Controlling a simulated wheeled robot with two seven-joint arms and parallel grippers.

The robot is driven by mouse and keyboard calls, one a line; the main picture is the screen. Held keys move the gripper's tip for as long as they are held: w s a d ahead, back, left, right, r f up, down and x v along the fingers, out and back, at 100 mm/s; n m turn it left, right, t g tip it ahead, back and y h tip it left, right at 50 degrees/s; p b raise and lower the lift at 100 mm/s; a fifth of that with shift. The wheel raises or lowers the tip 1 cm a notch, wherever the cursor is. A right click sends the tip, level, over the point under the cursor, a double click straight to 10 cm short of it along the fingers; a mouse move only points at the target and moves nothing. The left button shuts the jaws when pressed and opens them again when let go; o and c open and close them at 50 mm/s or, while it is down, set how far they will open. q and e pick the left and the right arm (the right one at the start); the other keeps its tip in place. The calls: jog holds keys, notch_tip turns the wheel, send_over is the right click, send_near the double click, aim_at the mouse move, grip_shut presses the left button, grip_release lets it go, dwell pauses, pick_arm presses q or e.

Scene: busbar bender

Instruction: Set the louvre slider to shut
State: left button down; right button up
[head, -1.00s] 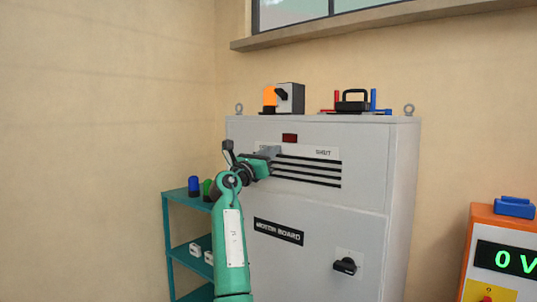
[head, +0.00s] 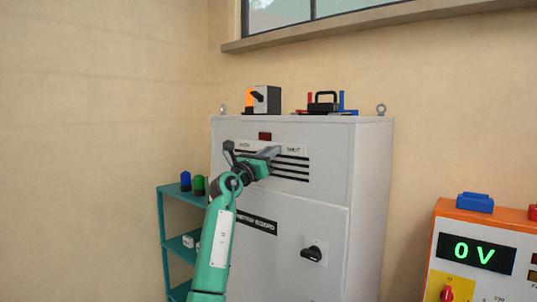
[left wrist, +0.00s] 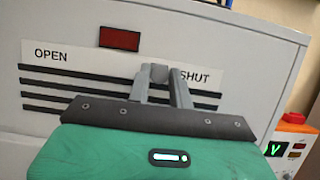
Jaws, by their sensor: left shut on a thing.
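The louvre slider's grey knob (left wrist: 158,72) sits on a white label strip (left wrist: 60,57) marked OPEN at left and SHUT at right. The knob is right of the strip's middle, close beside the word SHUT. Dark louvre slots (head: 292,171) lie below the strip on the grey cabinet (head: 330,190). My left gripper (head: 272,151) is at the strip; in the left wrist view its two grey fingers (left wrist: 160,82) are shut on the knob. The finger on the right partly covers the start of SHUT. My right gripper is in neither view.
A red window (head: 265,136) is above the strip. A black rotary handle (head: 312,253) sticks out lower on the cabinet. A teal shelf (head: 180,243) stands left, and an orange unit (head: 470,215) reading 0 V stands right. Boxes and tools sit on the cabinet top.

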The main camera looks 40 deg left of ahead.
pick_arm(q)
jog(key=c, duration=1.5)
grip_release()
jog(key=shift+d+f, duration=0.15)
jog(key=shift+o, duration=1.1)
jog(key=shift+d, duration=0.1)
jog(key=d+b+v, duration=0.1)
jog(key=b+v, duration=0.5)
jog(key=v, duration=0.7)
jog(key=shift+s+a, duration=0.4)
jog(key=shift+a, duration=0.05)
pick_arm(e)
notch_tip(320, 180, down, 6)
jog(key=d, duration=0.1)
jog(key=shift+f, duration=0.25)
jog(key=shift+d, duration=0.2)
